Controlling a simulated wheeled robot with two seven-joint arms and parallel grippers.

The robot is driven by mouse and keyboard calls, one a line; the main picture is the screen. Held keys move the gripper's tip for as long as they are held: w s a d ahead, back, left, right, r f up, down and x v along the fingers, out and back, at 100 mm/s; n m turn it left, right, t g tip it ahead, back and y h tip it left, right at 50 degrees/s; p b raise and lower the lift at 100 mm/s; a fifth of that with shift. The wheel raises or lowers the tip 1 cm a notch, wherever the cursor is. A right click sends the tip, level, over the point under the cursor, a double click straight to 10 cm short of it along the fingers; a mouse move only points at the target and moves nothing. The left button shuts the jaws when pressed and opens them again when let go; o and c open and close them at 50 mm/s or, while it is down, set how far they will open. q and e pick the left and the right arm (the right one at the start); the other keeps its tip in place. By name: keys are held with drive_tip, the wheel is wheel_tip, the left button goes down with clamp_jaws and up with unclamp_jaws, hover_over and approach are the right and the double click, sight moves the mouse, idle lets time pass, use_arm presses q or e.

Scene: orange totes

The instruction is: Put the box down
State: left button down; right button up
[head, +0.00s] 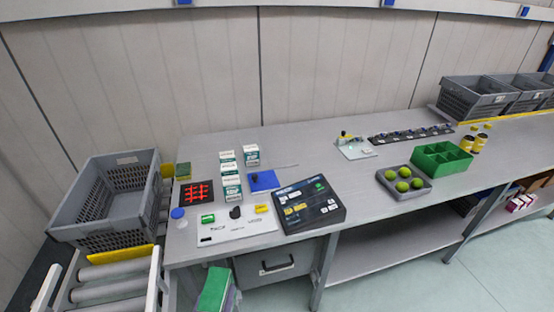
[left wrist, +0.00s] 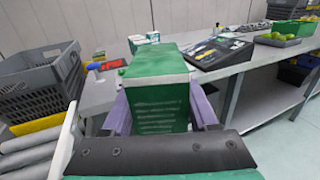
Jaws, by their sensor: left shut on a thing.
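The box (left wrist: 160,100), green with a white band and pale print on its front, is held between the purple fingers of my left gripper (left wrist: 161,112) in the left wrist view. In the head view the green box (head: 214,286) shows at the bottom edge, in front of the workbench and below its top. My left gripper (head: 224,300) is only partly seen there, shut on the box. The box's lower part is hidden or cut off. My right gripper is in neither view.
The workbench (head: 300,160) carries white-green cartons (head: 232,187), a black panel (head: 308,206), a white board (head: 236,232), a green divided bin (head: 441,160) and a tray of green balls (head: 404,193). A grey crate (head: 120,187) stands left on rollers. The bench's back middle is bare.

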use_arm(q)
drive_tip(key=shift+n+y, duration=0.6)
drive_tip(key=shift+y, duration=0.2)
drive_tip(key=a+f, duration=0.2)
drive_tip(key=w+a+f+b, duration=0.1)
drive_tip(key=shift+w+a+f, duration=0.2)
drive_tip(key=shift+a+f, duration=0.15)
drive_tip(key=shift+f, duration=0.05)
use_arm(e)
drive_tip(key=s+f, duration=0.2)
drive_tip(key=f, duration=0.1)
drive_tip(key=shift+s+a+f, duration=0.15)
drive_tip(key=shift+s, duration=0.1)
use_arm(q)
drive_tip(key=shift+d, duration=0.1)
drive_tip(key=shift+w, duration=0.1)
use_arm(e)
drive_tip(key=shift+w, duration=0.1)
